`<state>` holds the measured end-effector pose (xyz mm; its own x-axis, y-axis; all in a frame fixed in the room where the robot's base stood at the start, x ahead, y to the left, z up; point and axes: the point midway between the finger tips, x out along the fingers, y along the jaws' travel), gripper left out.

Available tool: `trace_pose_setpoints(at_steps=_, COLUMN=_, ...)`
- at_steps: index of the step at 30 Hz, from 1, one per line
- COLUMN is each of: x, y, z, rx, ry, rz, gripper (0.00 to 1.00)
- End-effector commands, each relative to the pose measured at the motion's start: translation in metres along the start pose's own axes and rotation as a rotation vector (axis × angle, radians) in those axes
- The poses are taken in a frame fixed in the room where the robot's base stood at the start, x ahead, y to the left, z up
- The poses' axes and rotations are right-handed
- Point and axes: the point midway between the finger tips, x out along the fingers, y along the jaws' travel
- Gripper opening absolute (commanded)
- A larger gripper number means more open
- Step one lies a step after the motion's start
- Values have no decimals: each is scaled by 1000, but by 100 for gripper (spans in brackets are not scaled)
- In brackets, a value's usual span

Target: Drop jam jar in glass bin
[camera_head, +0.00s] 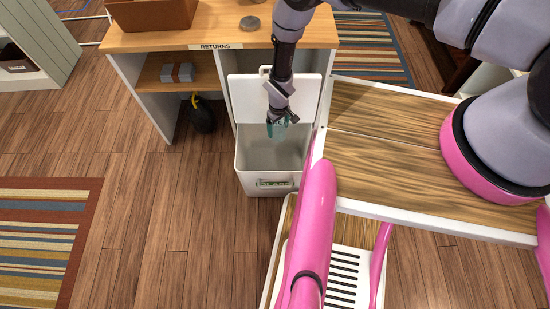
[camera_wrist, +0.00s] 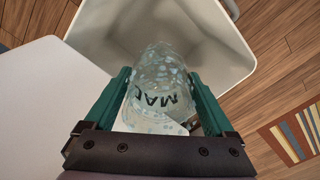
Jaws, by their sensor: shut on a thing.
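The jam jar (camera_wrist: 158,92) is clear glass with a label that reads in part "MA". In the wrist view it sits between the two green fingers of my gripper (camera_wrist: 160,108), which is shut on it. In the head view my gripper (camera_head: 279,122) points down over the open top of the white bin (camera_head: 243,163); the jar is small and hard to make out there. The bin has a green and white label on its front, likely "GLASS". Its lid stands raised at the back. The bin's inside looks empty in the wrist view (camera_wrist: 225,25).
A wooden desk (camera_head: 135,38) marked "RETURNS" stands behind the bin, with a brown box (camera_head: 152,14) on top. A black round object (camera_head: 202,116) is on the floor to the left. A striped rug (camera_head: 45,230) lies at the left. Open floor lies left of the bin.

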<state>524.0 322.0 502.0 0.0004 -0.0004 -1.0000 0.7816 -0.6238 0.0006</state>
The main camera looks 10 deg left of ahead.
Motion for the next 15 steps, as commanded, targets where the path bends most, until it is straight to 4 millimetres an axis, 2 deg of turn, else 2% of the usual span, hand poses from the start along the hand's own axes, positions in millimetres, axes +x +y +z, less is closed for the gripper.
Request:
trace_pose_setpoints(at_steps=6, x=23, y=0, z=0, rx=0, ry=-1, rz=0, gripper=11)
trace_pose_setpoints(at_steps=15, x=31, y=0, z=0, rx=1, ry=0, rz=0, gripper=11)
